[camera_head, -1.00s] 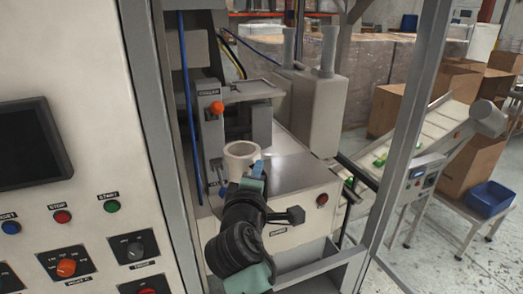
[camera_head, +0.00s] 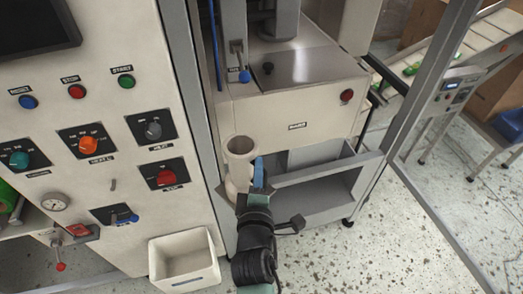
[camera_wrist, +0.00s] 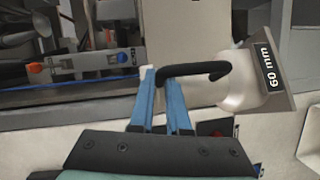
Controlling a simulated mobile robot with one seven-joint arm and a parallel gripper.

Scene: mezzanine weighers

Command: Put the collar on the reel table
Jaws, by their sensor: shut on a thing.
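The collar (camera_head: 239,168) is a cream, flared hollow piece, seen in the head view in front of the machine's lower front. In the wrist view the collar (camera_wrist: 240,88) carries a "60 mm" label and a black handle (camera_wrist: 195,69). My gripper (camera_head: 258,172) has blue fingers; in the wrist view the gripper (camera_wrist: 161,85) is shut on the collar's handle. The collar is held in the air, apart from the steel top (camera_head: 303,64). No label names the reel table, so I cannot tell which surface it is.
A grey open shelf (camera_head: 325,170) juts out below the machine's front. The control panel (camera_head: 105,125) stands close on the left. A white bin (camera_head: 187,262) is on the floor below. A grey frame post (camera_head: 425,95) bounds the right. Speckled floor is clear at lower right.

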